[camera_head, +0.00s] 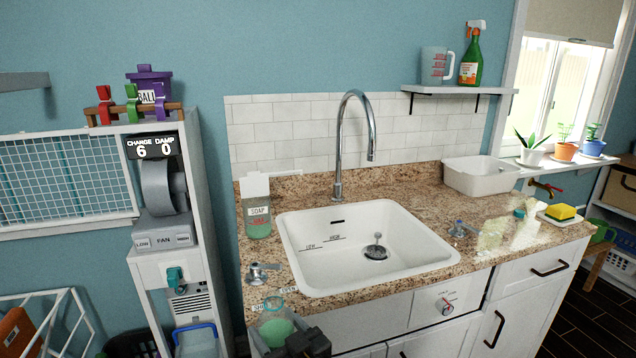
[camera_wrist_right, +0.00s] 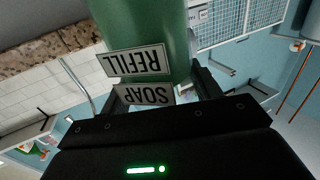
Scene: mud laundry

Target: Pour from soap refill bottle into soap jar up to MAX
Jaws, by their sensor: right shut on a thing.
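The soap jar (camera_head: 257,207) stands upright on the counter left of the sink. It is clear, with a SOAP label, a red mark under that, and green liquid in its lower part. My right gripper (camera_head: 296,341) is at the bottom of the head view, in front of the counter's edge. It is shut on the soap refill bottle (camera_head: 277,331), which is apart from the jar. In the right wrist view the green bottle (camera_wrist_right: 165,30) is between the fingers, its SOAP REFILL label upside down. My left gripper is out of view.
The white sink (camera_head: 330,283) and tall faucet (camera_head: 340,150) are right of the jar. A tap handle (camera_head: 262,271) stands on the counter (camera_head: 258,295) between the jar and bottle. The fan unit (camera_head: 162,215) is to the left. A white basin (camera_head: 480,177) is at the back right.

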